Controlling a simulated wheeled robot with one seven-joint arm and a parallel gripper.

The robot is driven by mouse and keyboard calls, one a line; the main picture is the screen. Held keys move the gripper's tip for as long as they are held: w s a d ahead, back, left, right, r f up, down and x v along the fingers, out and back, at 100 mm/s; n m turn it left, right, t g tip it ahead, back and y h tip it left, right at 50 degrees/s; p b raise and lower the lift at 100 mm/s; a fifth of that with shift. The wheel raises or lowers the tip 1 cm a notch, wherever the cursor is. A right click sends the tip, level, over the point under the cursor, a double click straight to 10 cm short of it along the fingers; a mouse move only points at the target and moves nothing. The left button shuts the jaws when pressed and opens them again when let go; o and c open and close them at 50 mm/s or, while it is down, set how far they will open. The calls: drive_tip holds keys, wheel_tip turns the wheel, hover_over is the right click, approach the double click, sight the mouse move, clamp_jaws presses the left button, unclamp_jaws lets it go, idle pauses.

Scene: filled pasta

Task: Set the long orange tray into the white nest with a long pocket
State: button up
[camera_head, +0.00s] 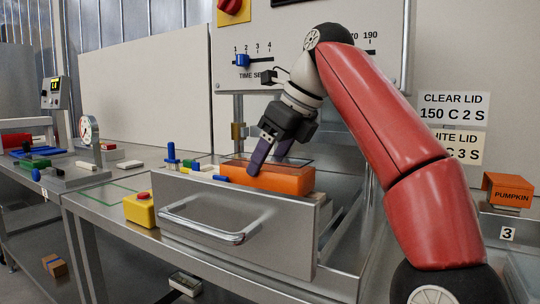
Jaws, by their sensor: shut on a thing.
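The long orange tray (285,180) shows above the front panel of a pulled-out metal drawer (235,225), lying lengthwise along it. My gripper (266,160) comes down from above with its purple fingers at the tray's left part, shut on the tray. The tray's lower part is hidden behind the drawer front, so I cannot tell whether it touches what is below. The white nest with the long pocket is not clearly visible; the drawer's inside is mostly hidden by its front panel.
A sealing machine with a blue slider (241,61) stands behind the drawer. A yellow box with a red button (140,209) sits left of the drawer. Small blue and green pieces (172,158) lie behind it. An orange PUMPKIN holder (508,193) stands at right.

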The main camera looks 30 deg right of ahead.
drive_tip(key=shift+f, duration=0.2)
drive_tip(key=shift+f, duration=0.35)
drive_tip(key=shift+f, duration=0.45)
idle(0.6)
drive_tip(key=o, duration=1.3)
drive_tip(key=p+v, duration=0.3)
drive_tip(key=v, duration=0.3)
drive_tip(key=shift+r, duration=0.1)
drive_tip(key=shift+v, duration=0.85)
